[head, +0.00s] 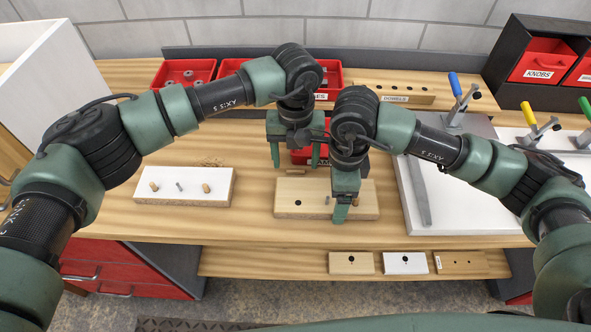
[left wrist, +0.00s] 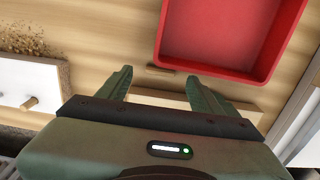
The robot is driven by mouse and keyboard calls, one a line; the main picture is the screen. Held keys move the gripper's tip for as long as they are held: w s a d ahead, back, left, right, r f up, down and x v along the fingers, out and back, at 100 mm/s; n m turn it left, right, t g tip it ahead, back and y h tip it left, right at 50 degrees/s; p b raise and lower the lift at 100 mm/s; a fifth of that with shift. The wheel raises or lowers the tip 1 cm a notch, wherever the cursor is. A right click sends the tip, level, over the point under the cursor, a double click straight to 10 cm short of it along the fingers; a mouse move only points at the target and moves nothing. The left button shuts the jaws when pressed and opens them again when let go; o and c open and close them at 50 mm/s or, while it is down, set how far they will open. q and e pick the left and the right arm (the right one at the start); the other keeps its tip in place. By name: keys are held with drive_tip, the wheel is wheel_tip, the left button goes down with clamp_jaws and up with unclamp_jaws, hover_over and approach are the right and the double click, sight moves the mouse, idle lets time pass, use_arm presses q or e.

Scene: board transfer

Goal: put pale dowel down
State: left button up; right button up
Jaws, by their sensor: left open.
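A small pale dowel (head: 296,172) lies on its side on the bench, just behind the pale wooden board (head: 285,211). It also shows in the left wrist view (left wrist: 160,71), ahead of and between my fingertips, not gripped. My left gripper (head: 295,160) is open, its fingers pointing down above the dowel area; in the left wrist view its fingers (left wrist: 158,85) stand apart and empty. The board has a dark hole and a grey pin near my right gripper (head: 340,218). My right gripper is over the board's front, seen edge-on; whether it is shut is hidden.
A white board (head: 215,173) on the left holds two wooden dowels and a grey pin. A red bin (left wrist: 215,65) stands close behind the lying dowel. A metal plate and clamps are on the right. Wood shavings (head: 210,162) lie behind the white board.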

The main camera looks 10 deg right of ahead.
sight(296, 170)
use_arm(q)
wheel_tip(296, 170, down, 2)
drive_tip(key=shift+f, duration=0.25)
clamp_jaws()
drive_tip(key=shift+r, duration=0.15)
wheel_tip(296, 170, up, 10)
drive_tip(key=w+d+n+h, duration=0.4)
drive_tip(key=d+n, duration=0.2)
drive_tip(key=n, duration=1.2)
drive_tip(key=shift+g, duration=0.3)
drive_tip(key=f, duration=0.6)
drive_tip(key=shift+w+d+f, duration=0.15)
drive_tip(key=shift+w+d, duration=0.05)
wheel_tip(296, 170, down, 3)
drive_tip(key=shift+s+f, duration=0.1)
drive_tip(key=shift+s, duration=0.05)
drive_tip(key=shift+f, duration=0.15)
